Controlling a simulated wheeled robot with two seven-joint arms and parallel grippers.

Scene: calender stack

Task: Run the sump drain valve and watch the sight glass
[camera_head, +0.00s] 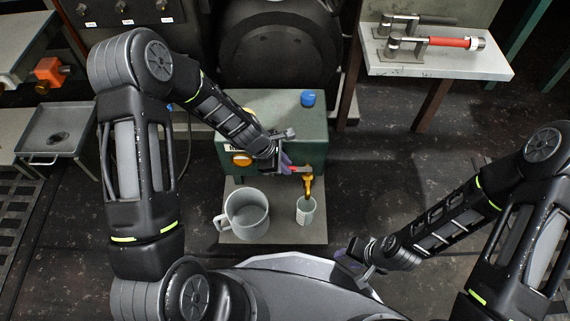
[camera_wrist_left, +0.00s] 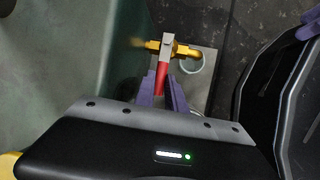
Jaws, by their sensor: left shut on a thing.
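The green sump box (camera_head: 260,108) stands in front of me with a blue cap (camera_head: 308,98) on top. A yellow drain valve (camera_head: 308,171) with a red lever sticks out at its lower right; it also shows in the left wrist view (camera_wrist_left: 184,50). My left gripper (camera_head: 288,167) is shut on the red lever (camera_wrist_left: 162,80), its purple fingers on either side. A clear cup (camera_head: 305,213) stands below the valve; I cannot tell whether fluid runs into it. A round amber disc (camera_head: 241,159), perhaps the sight glass, is on the box's front. My right gripper (camera_head: 352,254) is away from the box; its jaw opening is unclear.
A grey jug (camera_head: 246,214) stands left of the cup on the same grey plate (camera_head: 232,186). A bench (camera_head: 490,65) with a red-handled tool (camera_head: 450,42) is at upper right. A metal tray (camera_head: 55,130) is at left. Floor right of the plate is clear.

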